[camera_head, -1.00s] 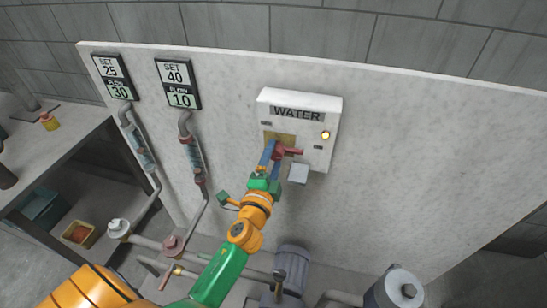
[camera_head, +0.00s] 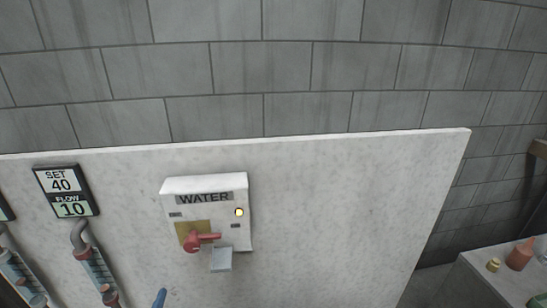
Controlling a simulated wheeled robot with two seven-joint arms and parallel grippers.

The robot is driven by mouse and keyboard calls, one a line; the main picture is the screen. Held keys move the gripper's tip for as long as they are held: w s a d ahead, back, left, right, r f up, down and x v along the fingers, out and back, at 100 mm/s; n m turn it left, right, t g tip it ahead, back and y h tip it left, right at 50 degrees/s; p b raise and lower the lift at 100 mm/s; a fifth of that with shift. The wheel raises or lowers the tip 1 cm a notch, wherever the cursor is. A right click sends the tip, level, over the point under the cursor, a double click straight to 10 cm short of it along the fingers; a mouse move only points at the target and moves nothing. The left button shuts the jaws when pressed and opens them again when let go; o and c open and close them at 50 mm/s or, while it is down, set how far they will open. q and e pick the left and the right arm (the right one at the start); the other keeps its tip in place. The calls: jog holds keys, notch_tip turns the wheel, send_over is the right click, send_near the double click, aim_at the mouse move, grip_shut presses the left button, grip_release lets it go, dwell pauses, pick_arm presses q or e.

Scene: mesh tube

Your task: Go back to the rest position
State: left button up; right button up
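The white WATER box (camera_head: 207,214) is mounted on the pale panel, left of the picture's middle. Its red handle (camera_head: 201,241) lies sideways across a yellowish plate, and a round yellow light (camera_head: 239,212) shows at its right. A small light grey flap or plate (camera_head: 221,259) hangs below the box. One blue finger tip of my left gripper (camera_head: 159,298) shows at the bottom edge, below and left of the handle and apart from it. The rest of that gripper is out of the picture, so its opening is hidden. My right gripper is not in view.
The pale panel (camera_head: 330,215) has a wide bare area right of the box. A display reading SET 40, FLOW 10 (camera_head: 66,191) sits at left above a tube (camera_head: 97,270). A table (camera_head: 500,280) at lower right bears small bottles. A grey block wall stands behind.

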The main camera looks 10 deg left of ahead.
pick_arm(q)
jog(key=s+d+f+n+g+h, duration=0.2)
jog(key=s+d+f+g+h, duration=0.1)
jog(key=s+d+f+g, duration=0.25)
jog(key=s+d+f+n+g+h, duration=0.2)
jog(key=s+f+n+g, duration=0.15)
jog(key=s+f, duration=0.4)
jog(key=s+f+g, duration=0.1)
jog(key=s+f, duration=0.1)
jog(key=f, duration=0.6)
jog(key=s+f+g, duration=0.1)
jog(key=s+f, duration=0.2)
jog(key=f, duration=0.4)
jog(key=s+a+f+m, duration=0.1)
jog(key=s+a+f, duration=0.1)
jog(key=s+f, duration=0.7)
jog(key=shift+s+f+g, duration=0.15)
jog(key=shift+s+g, duration=0.25)
jog(key=shift+s, duration=0.65)
jog(key=shift+s+a, duration=0.1)
